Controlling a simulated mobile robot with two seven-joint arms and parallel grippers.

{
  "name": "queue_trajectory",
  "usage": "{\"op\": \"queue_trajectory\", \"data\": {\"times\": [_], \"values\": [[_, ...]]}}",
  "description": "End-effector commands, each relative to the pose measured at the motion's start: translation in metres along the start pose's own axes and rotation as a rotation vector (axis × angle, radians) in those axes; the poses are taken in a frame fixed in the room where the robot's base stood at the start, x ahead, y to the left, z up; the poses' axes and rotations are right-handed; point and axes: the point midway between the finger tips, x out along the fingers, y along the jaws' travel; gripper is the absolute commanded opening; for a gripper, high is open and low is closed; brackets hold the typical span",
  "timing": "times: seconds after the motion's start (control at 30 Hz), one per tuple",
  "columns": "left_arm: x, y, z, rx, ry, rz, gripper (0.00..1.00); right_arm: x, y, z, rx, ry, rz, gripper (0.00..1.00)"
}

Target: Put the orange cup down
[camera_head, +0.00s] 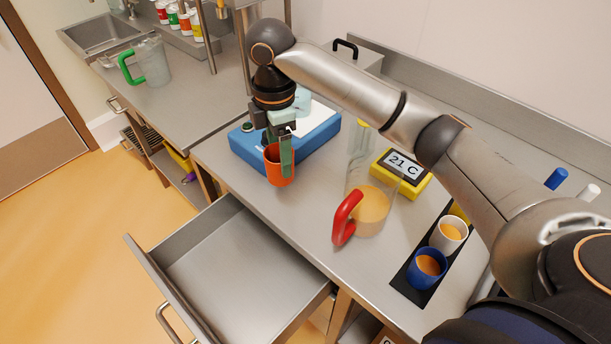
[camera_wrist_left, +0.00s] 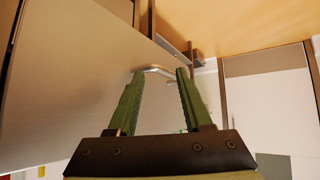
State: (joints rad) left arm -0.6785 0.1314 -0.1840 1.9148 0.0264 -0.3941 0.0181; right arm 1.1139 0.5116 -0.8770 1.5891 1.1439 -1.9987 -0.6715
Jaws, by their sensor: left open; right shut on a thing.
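The orange cup (camera_head: 273,170) is upright over the near edge of the steel counter (camera_head: 310,216), just in front of the blue device (camera_head: 246,146). I cannot tell whether the cup's base touches the counter. My left gripper shows only in the left wrist view (camera_wrist_left: 161,76). It is open with nothing held, and a metal bar handle (camera_wrist_left: 158,70) shows beyond its fingertips.
An open, empty drawer (camera_head: 232,262) juts out below the counter. A clear jug with a red handle (camera_head: 346,218), a yellow "21 C" display (camera_head: 402,172), and a black strip (camera_head: 408,291) with a blue cup (camera_head: 426,268) and a white cup (camera_head: 448,235) stand to the right.

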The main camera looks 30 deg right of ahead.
Motion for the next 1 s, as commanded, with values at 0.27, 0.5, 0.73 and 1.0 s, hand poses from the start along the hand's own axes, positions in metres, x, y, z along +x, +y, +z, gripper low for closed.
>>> {"op": "queue_trajectory", "data": {"times": [0.27, 0.5, 0.73, 1.0], "values": [[-0.002, 0.0, -0.002, 0.0, -0.001, 0.0, 0.5, 0.044, -0.001, 0.04, 0.002, -0.002, -0.001, 0.16], [-0.003, 0.0, -0.002, 0.0, -0.002, 0.0, 0.5, 0.062, -0.002, 0.055, 0.003, -0.003, -0.001, 0.16], [-0.006, 0.001, -0.005, 0.0, -0.002, 0.0, 0.5, 0.09, -0.001, 0.053, 0.001, -0.001, 0.0, 0.16], [-0.006, 0.001, -0.005, 0.0, -0.002, 0.0, 0.5, 0.091, -0.001, 0.053, 0.001, 0.0, 0.002, 0.16]]}}
